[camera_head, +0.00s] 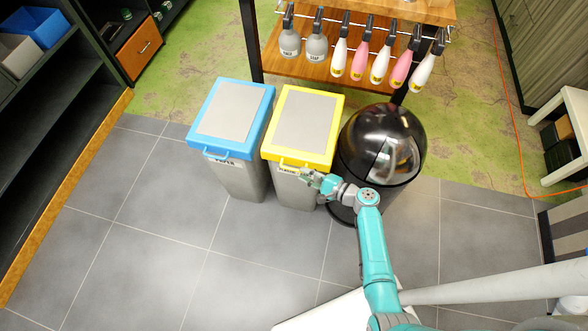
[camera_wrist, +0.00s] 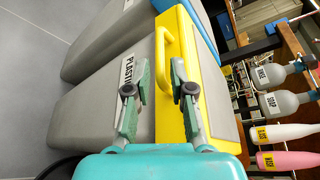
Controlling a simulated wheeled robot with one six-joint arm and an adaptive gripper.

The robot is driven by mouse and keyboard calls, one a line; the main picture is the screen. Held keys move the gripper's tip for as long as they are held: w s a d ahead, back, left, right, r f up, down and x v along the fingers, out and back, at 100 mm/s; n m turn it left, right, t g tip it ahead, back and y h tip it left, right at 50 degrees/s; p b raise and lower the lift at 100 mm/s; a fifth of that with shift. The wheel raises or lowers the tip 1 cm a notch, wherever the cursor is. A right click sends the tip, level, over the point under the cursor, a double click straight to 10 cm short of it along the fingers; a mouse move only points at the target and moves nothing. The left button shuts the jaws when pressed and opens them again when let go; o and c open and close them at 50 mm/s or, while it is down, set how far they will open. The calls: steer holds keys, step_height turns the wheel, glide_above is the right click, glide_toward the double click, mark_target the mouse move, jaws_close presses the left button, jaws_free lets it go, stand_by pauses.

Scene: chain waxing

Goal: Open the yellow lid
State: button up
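The yellow lid (camera_head: 310,157) sits closed on a grey bin (camera_head: 295,190) and has a grey panel on top. In the wrist view the lid (camera_wrist: 170,125) shows a yellow handle (camera_wrist: 163,45) at its front, and the bin bears a "PLASTIC" label (camera_wrist: 127,70). My gripper (camera_head: 309,177) is at the front of this bin, just below the lid's front edge, near the handle. In the wrist view its two fingers (camera_wrist: 161,68) are apart, with the near part of the handle appearing between the tips. I cannot tell whether they touch it.
A blue-lidded bin (camera_head: 206,151) stands close on the left. A black domed bin (camera_head: 360,135) stands close on the right, beside my arm. A wooden rack (camera_head: 300,62) with hanging bottles is behind. The tiled floor (camera_head: 140,250) at front left is clear.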

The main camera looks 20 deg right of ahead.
mark_target(294, 169)
steer(key=shift+x, duration=2.7)
steer(key=shift+c, duration=0.3)
jaws_close()
